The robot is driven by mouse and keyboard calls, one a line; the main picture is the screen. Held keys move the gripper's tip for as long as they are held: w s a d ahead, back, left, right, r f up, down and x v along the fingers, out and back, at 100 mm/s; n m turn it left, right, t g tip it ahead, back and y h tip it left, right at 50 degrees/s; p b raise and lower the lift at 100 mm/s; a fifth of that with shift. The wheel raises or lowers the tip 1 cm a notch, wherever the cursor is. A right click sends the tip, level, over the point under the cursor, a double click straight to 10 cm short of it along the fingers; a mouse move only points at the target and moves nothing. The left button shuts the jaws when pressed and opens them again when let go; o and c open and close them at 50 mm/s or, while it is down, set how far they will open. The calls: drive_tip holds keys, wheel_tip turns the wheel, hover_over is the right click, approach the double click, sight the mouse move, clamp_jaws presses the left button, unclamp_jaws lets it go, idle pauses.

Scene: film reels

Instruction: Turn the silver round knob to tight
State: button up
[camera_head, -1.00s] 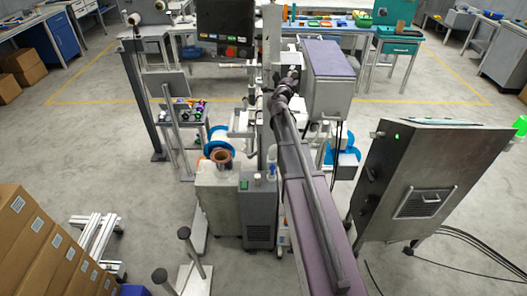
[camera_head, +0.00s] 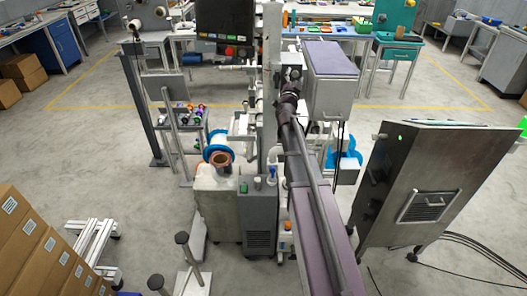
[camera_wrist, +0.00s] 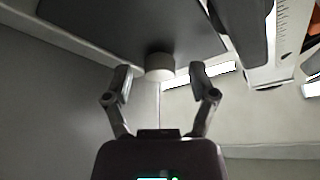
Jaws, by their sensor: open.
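Gaps show on both sides, and I see no contact. I cannot make out any mark for tight. In the head view my arm's end (camera_head: 290,72) is at the machine, left of a grey box with a purple top. The knob cannot be made out there.
The grey box (camera_head: 335,95) stands close to the right of my arm's end. A dark screen with buttons (camera_head: 225,30) is to the left. A metal cabinet (camera_head: 425,190) stands at the right. Stacked cartons (camera_head: 40,250) are at the front left.

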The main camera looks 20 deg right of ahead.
drive_tip(key=shift+d+f+n+t+y+b, duration=0.1)
drive_tip(key=shift+n+t+y+b, duration=0.35)
drive_tip(key=shift+n, duration=1.1)
drive_tip(key=shift+n+t+y+b, duration=0.1)
drive_tip(key=shift+n+t+y, duration=0.5)
drive_tip(key=shift+n, duration=0.95)
drive_tip(key=shift+n+t+y, duration=0.25)
drive_tip(key=shift+n+y, duration=0.6)
drive_tip(key=shift+n, duration=0.65)
drive_tip(key=shift+s+f+n, duration=0.1)
drive_tip(key=shift+s+n, duration=0.05)
drive_tip(key=shift+n, duration=0.15)
drive_tip(key=b+v, duration=0.6)
drive_tip(key=v, duration=0.8)
drive_tip(key=s+a+f+n+g+y+p, duration=0.1)
drive_tip(key=s+a+f+g+y+p, duration=0.1)
drive_tip(key=a+f+g+y+p, duration=0.1)
drive_tip(key=s+a+f+n+g+y+p, duration=0.2)
drive_tip(key=a+f+g+y+p, duration=0.2)
drive_tip(key=a+f+g, duration=0.4)
drive_tip(key=shift+s+a+f+g+p, duration=0.4)
drive_tip(key=shift+a+p, duration=0.2)
drive_tip(key=shift+a, duration=0.75)
